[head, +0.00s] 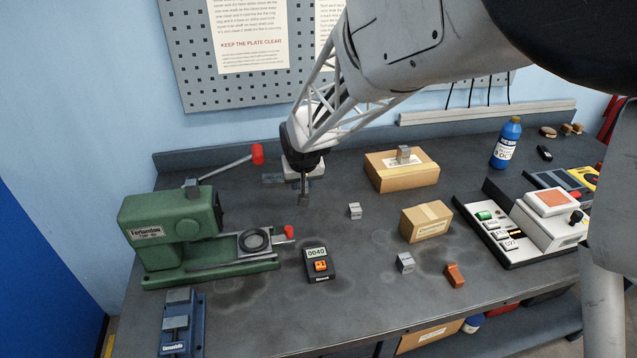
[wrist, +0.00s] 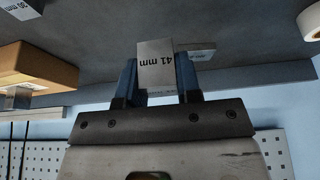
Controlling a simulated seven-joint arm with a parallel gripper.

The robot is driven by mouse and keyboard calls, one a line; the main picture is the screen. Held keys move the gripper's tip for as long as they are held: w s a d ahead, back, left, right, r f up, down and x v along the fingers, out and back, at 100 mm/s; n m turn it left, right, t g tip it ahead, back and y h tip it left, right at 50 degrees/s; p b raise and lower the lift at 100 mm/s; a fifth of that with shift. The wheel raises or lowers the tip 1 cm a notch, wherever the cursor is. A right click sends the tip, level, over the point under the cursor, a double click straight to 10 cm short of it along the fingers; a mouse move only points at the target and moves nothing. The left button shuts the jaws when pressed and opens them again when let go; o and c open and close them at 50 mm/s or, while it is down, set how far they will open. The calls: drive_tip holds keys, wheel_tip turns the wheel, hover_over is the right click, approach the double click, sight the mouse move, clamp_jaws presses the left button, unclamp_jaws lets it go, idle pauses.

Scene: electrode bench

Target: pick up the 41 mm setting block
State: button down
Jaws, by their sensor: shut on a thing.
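My gripper (wrist: 158,80) is shut on the 41 mm setting block (wrist: 155,62), a grey metal block whose "41 mm" marking reads upside down in the wrist view. One dark blue finger presses on each side of it. In the head view my gripper (head: 304,194) points down over the back middle of the bench, with the block (head: 303,201) small and dark at its tip. It appears to hang above the bench top, but the exact gap is hard to tell.
Other grey blocks stand at the middle (head: 355,211), front (head: 405,263) and on a cardboard box (head: 385,179). A green machine (head: 170,227) is at the left. A small box (head: 426,222), a display unit (head: 319,265) and an orange block (head: 454,275) stand on the bench.

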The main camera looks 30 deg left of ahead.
drive_tip(key=shift+r, duration=0.75)
drive_tip(key=shift+s+a+f, duration=0.1)
drive_tip(key=shift+f, duration=0.05)
